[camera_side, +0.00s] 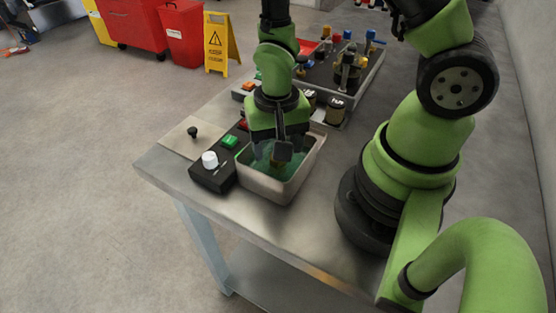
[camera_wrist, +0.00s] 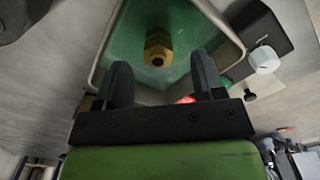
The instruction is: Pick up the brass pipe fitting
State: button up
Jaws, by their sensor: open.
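The brass pipe fitting (camera_wrist: 158,48) lies in a square-walled tub (camera_wrist: 228,52) with a green inside, clear of the walls in the wrist view. The same tub (camera_side: 269,187) stands on the metal table in the side view, where my gripper (camera_side: 277,160) points down into it and hides most of the fitting. In the wrist view my gripper (camera_wrist: 160,82) is open, with one dark finger on each side and nothing between them. The fitting shows beyond the fingertips, roughly centred between them. I cannot tell the exact gap in height.
A black control box (camera_side: 214,174) with a white knob (camera_side: 210,159) and a green button stands beside the tub at left. A grey tray (camera_side: 366,78) with several fittings and valves lies behind. Small jars (camera_side: 336,110) stand close behind the tub. The table's front corner is clear.

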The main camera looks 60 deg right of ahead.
jog(key=shift+d+f, duration=0.15)
jog(key=shift+f, duration=1.8)
jog(key=c, duration=1.1)
jog(key=shift+r, duration=0.1)
